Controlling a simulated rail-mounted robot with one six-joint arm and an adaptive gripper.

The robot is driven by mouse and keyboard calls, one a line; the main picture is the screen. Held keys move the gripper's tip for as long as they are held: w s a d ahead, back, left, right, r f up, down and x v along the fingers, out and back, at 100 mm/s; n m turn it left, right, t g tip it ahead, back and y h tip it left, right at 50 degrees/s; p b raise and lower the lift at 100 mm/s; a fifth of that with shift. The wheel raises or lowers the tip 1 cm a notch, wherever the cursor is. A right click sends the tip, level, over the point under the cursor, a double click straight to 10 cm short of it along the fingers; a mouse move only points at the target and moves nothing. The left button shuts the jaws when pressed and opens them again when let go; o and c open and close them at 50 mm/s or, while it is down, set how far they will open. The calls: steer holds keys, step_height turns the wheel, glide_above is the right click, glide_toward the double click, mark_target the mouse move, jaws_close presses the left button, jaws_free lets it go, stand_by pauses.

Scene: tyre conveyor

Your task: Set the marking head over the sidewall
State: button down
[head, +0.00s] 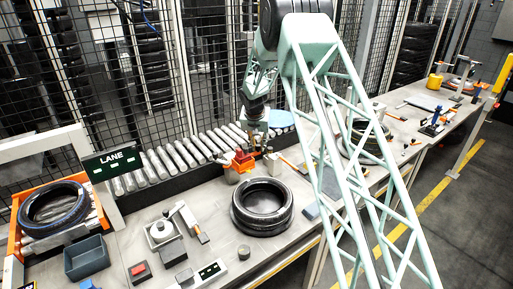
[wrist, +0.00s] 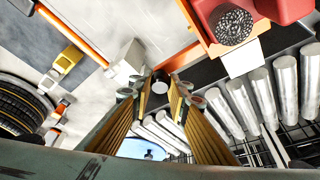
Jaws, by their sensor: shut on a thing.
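A black tyre (head: 262,207) lies flat on the bench in the head view, its upper sidewall facing up. My gripper (head: 257,131) is beyond it, above the near edge of the roller conveyor. In the wrist view my gripper (wrist: 155,90) is shut on a small grey round-ended piece (wrist: 160,87), mostly hidden between the fingers. I cannot tell whether this piece belongs to the marking head. A red fixture (head: 242,162) stands just left of my gripper; in the wrist view it shows a dark, rough disc (wrist: 233,25). A pale block (wrist: 128,62) sits close beside the fingers.
The roller conveyor (head: 160,166) runs along the back by a mesh fence. Another tyre (head: 52,203) lies in an orange frame at left. A grey bin (head: 87,258), a red button box (head: 139,271) and a white-topped device (head: 162,231) stand left of the middle tyre. More tools lie at right.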

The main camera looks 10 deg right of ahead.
steer(key=shift+s+d+b, duration=0.4)
steer(key=shift+s+b, duration=0.25)
steer(key=shift+s, duration=0.15)
steer(key=shift+s+d+b, duration=0.35)
steer(key=shift+s+b, duration=0.25)
steer(key=shift+s, duration=0.15)
steer(key=c, duration=2.5)
jaws_free()
steer(key=shift+o, duration=0.2)
steer(key=shift+r, duration=0.15)
steer(key=v, duration=1.1)
steer(key=shift+s+r, duration=0.2)
steer(key=shift+r, duration=0.1)
